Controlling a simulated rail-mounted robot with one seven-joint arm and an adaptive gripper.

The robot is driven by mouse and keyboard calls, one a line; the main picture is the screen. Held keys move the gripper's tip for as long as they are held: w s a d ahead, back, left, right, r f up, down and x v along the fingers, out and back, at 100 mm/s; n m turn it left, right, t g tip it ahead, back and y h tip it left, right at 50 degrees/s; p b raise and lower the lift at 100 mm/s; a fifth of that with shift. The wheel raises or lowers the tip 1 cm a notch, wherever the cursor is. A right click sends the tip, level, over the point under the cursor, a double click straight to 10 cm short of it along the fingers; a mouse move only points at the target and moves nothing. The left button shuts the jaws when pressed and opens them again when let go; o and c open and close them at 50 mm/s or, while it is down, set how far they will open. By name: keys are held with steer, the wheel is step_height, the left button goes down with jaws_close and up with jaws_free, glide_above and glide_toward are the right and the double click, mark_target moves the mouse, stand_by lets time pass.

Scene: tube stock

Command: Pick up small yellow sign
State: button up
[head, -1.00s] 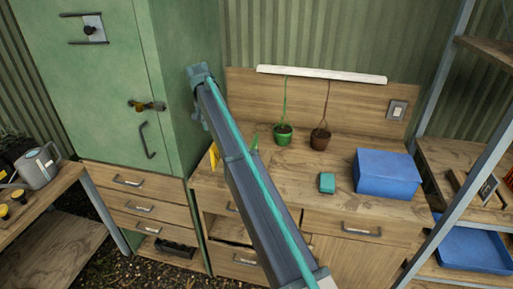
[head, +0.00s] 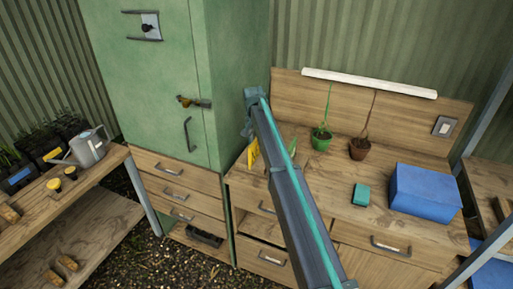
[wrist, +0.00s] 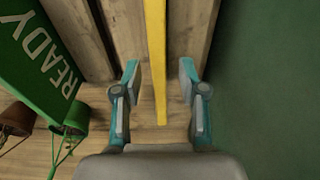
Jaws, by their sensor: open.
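The small yellow sign (head: 253,153) stands on the wooden workbench, close to the green cabinet's right side, and my arm partly covers it in the head view. In the wrist view the yellow sign (wrist: 157,62) is seen edge-on as a narrow upright strip. My gripper (wrist: 159,100) is open, with one finger on each side of the strip. There are visible gaps between the fingers and the sign. A green sign reading "READY" (wrist: 45,60) stands to the left in the wrist view.
The green cabinet (head: 232,70) rises close on the right in the wrist view. A watering can (head: 88,148) is far left.

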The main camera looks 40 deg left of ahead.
steer(key=shift+w+f, duration=0.15)
steer(key=shift+f, duration=1)
jaws_close()
steer(key=shift+r, duration=0.15)
